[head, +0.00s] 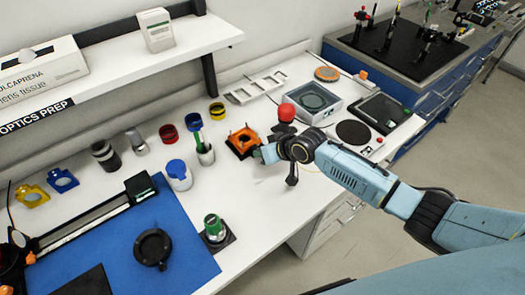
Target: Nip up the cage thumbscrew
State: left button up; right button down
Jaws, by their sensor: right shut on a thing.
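The orange cage (243,139) stands on a dark square base on the white bench, near the middle of the head view. My right arm comes in from the right. My right gripper (261,155) is at the cage's near right side, low over the bench, and is shut. Its fingers cover the spot where they grip, so the cage thumbscrew itself is hidden; what they hold appears to be that screw at the cage's side. My left gripper is not in view.
A white holder with a green-handled tool (205,152) and a blue-lidded jar (178,174) stand left of the cage. A red ball (286,112) is close behind my right wrist. A grey box (312,102) stands farther right. Bare bench lies in front of the cage.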

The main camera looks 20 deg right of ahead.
jog(key=shift+y, duration=0.3)
jog(key=c, duration=1.4)
grip_release()
jog(key=p+v, duration=0.1)
jog(key=v, duration=1.2)
jog(key=shift+s+d+r, duration=0.1)
jog(key=shift+r, duration=0.05)
